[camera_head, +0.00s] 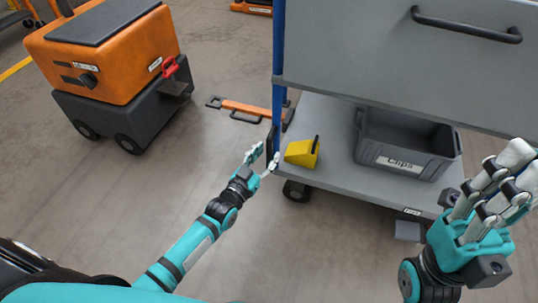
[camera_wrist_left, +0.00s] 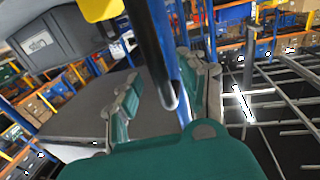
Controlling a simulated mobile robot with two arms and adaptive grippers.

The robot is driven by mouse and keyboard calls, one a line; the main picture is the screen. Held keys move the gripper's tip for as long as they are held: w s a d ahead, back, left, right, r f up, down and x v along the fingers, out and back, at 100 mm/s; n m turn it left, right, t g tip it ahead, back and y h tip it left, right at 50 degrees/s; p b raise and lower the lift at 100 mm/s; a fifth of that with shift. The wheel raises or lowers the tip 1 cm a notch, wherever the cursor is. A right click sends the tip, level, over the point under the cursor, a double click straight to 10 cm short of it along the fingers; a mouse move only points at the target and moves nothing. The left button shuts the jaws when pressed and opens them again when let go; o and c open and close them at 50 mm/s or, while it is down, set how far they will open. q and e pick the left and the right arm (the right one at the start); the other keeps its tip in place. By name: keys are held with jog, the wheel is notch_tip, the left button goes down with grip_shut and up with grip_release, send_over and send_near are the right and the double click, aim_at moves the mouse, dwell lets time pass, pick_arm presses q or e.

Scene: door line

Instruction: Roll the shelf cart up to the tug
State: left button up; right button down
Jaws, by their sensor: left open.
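The shelf cart (camera_head: 400,60) is grey with a blue corner post (camera_head: 278,70) and stands in the right half of the head view. An orange tow bar (camera_head: 245,108) points left from it, low over the floor. The orange and dark grey tug (camera_head: 115,60) stands apart at upper left, with a red part (camera_head: 170,66) at its hitch. My left gripper (camera_head: 262,161) is open at the cart's near left post, beside a black upright handle (camera_head: 271,147). In the left wrist view the black handle (camera_wrist_left: 148,50) stands between the open fingers. My right gripper (camera_head: 492,192) is at lower right; its closure is unclear.
The cart's lower shelf carries a yellow wedge (camera_head: 302,152) and a grey bin (camera_head: 405,145) labelled Clips. A black bar handle (camera_head: 465,25) sits on the cart's upper panel. Bare floor (camera_head: 190,150) lies between the tug and the cart. Another orange object (camera_head: 252,8) is at the top.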

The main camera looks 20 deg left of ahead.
pick_arm(q)
jog(key=shift+x, duration=1)
grip_shut()
jog(key=shift+d+f, duration=0.1)
